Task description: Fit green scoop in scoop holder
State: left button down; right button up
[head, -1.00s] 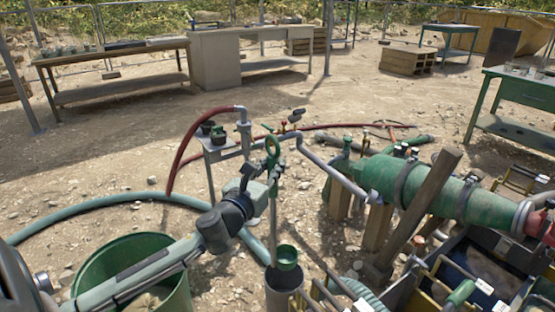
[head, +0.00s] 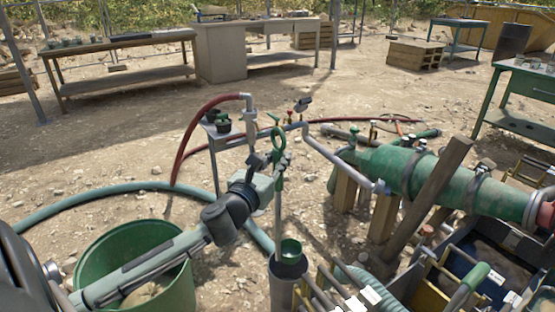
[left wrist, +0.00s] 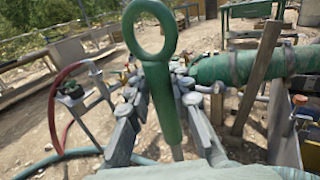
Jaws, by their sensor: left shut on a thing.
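The green scoop is upright in my left gripper (head: 279,163), with its ring-topped handle (head: 278,139) above the fingers. Its rod runs down to a green cup (head: 291,250). In the left wrist view the ring and thick green handle (left wrist: 163,90) stand between the two fingers of my left gripper (left wrist: 163,108), which is shut on it. The scoop holder, a grey upright tube (head: 286,288), stands directly below the cup. The cup overlaps the tube's mouth in the picture; I cannot tell how far it is inside. My right gripper is not in view.
A green bucket (head: 165,291) stands at the left under my arm. A large green pipe (head: 440,185) on wooden posts lies to the right. Crates with tools (head: 480,270) fill the lower right. A teal hose (head: 95,201) lies on the ground. A small stand (head: 218,134) is behind the scoop.

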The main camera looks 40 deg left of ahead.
pick_arm(q)
jog(key=shift+r, duration=0.1)
dwell(0.3)
jog(key=shift+p, duration=0.35)
jog(key=b, duration=0.6)
send_over(277, 209)
jog(key=shift+w+a+f, duration=0.1)
jog(key=shift+w+f, duration=0.05)
jog(key=shift+f, duration=1.9)
jog(key=shift+w+f, duration=0.15)
jog(key=shift+f, duration=1.85)
jog(key=shift+f+b, duration=2.35)
jog(key=shift+f, duration=1.3)
